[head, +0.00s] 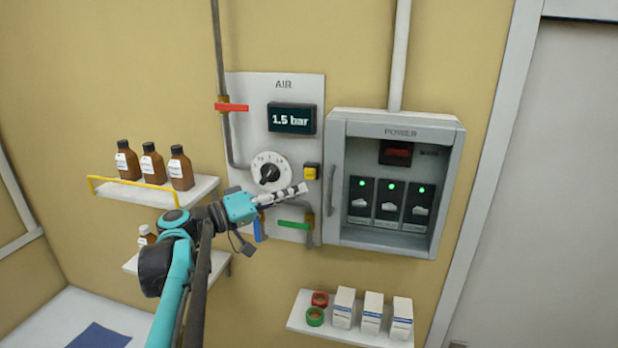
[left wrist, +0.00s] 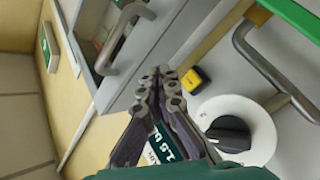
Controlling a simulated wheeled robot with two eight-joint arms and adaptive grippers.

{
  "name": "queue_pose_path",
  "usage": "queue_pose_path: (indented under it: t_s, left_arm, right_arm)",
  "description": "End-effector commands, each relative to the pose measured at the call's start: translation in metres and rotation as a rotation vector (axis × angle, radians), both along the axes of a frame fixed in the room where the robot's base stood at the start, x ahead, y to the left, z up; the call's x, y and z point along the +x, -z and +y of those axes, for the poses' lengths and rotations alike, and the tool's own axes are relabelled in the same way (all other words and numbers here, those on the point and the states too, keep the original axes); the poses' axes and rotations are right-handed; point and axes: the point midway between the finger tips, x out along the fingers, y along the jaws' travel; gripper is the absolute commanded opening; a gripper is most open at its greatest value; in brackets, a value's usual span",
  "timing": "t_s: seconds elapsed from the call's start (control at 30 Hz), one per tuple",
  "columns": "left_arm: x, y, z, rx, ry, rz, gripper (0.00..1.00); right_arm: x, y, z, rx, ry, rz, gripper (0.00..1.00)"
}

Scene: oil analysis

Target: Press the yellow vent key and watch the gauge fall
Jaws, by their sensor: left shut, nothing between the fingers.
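The yellow vent key (head: 311,173) sits in a dark housing on the grey AIR panel (head: 253,92). It also shows in the left wrist view (left wrist: 193,79), just right of my fingertips. The gauge (head: 291,119) above it is a dark display reading 1.5 bar. Part of the gauge shows between my fingers in the left wrist view (left wrist: 161,146). My left gripper (head: 302,188) is shut and empty, its tips just below the key in the head view. I cannot tell whether they touch the panel. My right gripper is out of view.
A round dial (head: 270,171), a red lever (head: 231,107), a green lever (head: 293,225) and a blue handle (head: 257,230) surround the key. The POWER box (head: 455,165) stands right, with green-lit switches. Shelves hold brown bottles (head: 180,168) and white cartons (head: 372,312).

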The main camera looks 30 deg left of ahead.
Motion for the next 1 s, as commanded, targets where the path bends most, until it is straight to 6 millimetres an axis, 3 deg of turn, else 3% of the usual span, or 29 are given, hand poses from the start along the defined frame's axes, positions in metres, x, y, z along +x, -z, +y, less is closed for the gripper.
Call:
queue_pose_path:
  t_s: [0.2, 0.4, 1.0]
  left_arm:
    - [0.028, 0.0, 0.006, 0.0, 0.001, 0.0, 0.0]
    - [0.042, 0.0, 0.009, 0.0, 0.001, 0.0, 0.0]
    - [0.045, 0.0, 0.01, 0.0, 0.0, 0.0, 0.0]
  right_arm:
    - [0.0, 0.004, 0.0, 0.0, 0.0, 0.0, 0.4]
    - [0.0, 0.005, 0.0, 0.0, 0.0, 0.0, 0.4]
    - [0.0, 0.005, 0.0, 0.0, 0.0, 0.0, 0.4]
